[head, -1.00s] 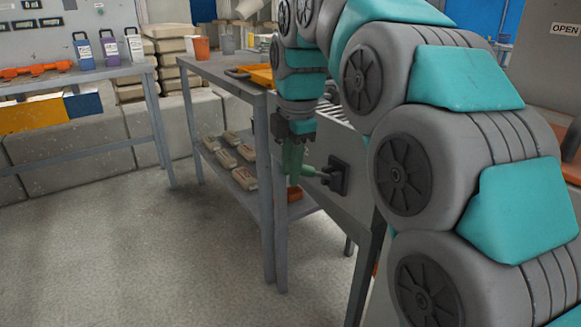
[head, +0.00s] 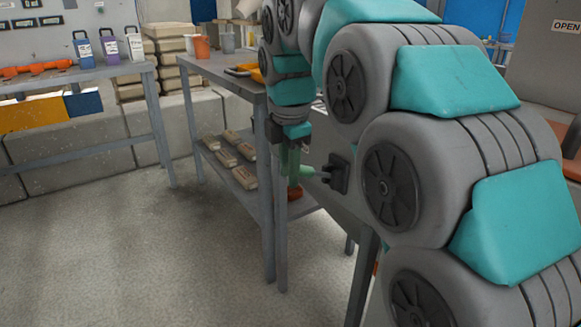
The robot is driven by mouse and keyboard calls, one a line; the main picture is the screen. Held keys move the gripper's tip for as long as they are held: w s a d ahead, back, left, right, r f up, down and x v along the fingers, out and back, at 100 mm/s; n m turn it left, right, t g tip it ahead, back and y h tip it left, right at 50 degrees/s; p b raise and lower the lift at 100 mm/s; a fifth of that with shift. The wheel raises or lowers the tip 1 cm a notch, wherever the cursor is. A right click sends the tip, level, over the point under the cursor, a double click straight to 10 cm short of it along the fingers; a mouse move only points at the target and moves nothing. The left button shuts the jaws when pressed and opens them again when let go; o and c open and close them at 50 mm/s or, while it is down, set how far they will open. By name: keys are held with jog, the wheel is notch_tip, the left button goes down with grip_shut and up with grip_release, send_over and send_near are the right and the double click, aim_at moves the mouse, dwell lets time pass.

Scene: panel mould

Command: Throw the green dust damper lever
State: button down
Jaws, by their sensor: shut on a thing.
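The green dust damper lever (head: 311,173) sticks out to the left from a black mount (head: 339,174) on the grey panel, at the middle of the head view. My gripper (head: 290,172) points down at the lever's free end and is shut on it. The fingers cover that end, so the exact grip is hard to see. The lever lies roughly level in the picture.
A grey table (head: 222,76) with a lower shelf of several beige blocks (head: 229,153) stands left of the panel. A reddish-orange object (head: 295,193) shows below my gripper. My arm fills the right side. The floor (head: 150,250) at front left is clear.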

jog(key=shift+s+a+f+h, duration=0.1)
jog(key=shift+s+f+h, duration=0.05)
jog(key=shift+f+h, duration=0.2)
notch_tip(320, 180, down, 11)
jog(key=n+t+h+b, duration=0.1)
jog(key=t+h+b, duration=0.1)
jog(key=t+h, duration=0.4)
jog(key=shift+w+d+t+h, duration=0.3)
jog(key=shift+d+h, duration=0.1)
jog(key=shift+h, duration=0.75)
jog(key=shift+f+b, duration=0.1)
jog(key=shift+b, duration=0.2)
jog(key=c, duration=0.7)
grip_release()
jog(key=shift+o, duration=0.2)
